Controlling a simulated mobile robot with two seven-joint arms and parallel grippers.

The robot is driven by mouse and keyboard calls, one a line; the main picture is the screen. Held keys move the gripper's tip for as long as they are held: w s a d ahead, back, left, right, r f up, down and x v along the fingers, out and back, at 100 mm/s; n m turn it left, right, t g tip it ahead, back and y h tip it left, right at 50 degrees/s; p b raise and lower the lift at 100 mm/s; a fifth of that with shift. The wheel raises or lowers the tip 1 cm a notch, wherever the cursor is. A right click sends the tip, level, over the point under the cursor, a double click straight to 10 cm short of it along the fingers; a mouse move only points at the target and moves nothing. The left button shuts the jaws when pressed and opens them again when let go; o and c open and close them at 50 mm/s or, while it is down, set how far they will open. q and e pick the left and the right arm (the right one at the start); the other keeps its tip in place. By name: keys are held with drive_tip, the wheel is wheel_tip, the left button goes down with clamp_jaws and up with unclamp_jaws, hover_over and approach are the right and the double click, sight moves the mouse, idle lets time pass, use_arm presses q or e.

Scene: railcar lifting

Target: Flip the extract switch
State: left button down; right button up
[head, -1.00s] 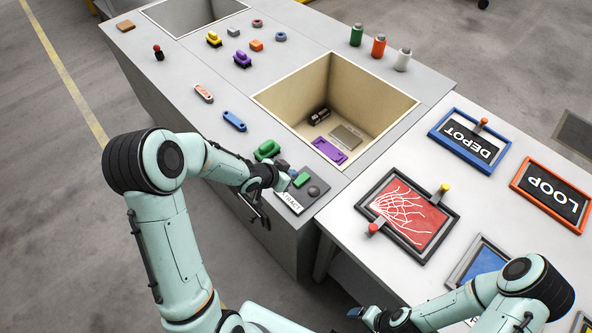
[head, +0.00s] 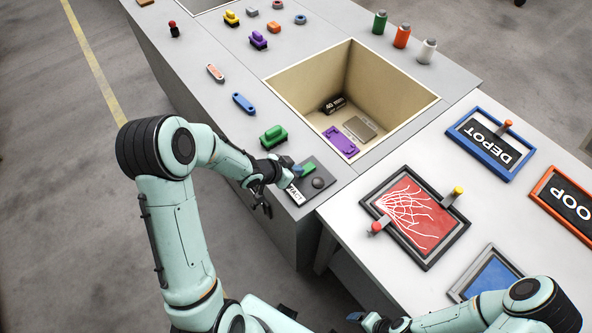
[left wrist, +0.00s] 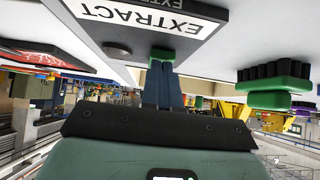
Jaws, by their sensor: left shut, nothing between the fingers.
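The extract switch is a green lever (head: 309,169) on a dark plate (head: 323,172) at the front corner of the grey bench. A round grey knob (head: 318,183) and a white label (head: 295,194) sit beside it. In the left wrist view the label (left wrist: 148,14) reads EXTRACT, upside down, and the green lever (left wrist: 162,55) lies at my fingertips. My left gripper (head: 293,171) is shut and empty, its tips right at the lever's left side. I cannot tell whether they touch. My right gripper (head: 368,319) is low in the head view; its jaws are unclear.
A deep open well (head: 385,78) holds a black railcar (head: 334,104) and a purple piece (head: 341,141). A white table with framed panels (head: 410,215) adjoins on the right.

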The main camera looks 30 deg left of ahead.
use_arm(q)
drive_tip(key=shift+s+f, duration=0.2)
drive_tip(key=shift+f, duration=0.3)
drive_tip(key=shift+s+r, duration=0.2)
drive_tip(key=shift+r, duration=0.05)
drive_tip(key=shift+w, duration=0.3)
drive_tip(key=shift+s+r+p, duration=0.1)
drive_tip(key=shift+r+p, duration=0.4)
drive_tip(key=shift+r, duration=0.2)
use_arm(e)
drive_tip(key=shift+w+r, duration=0.15)
drive_tip(key=shift+r, duration=0.05)
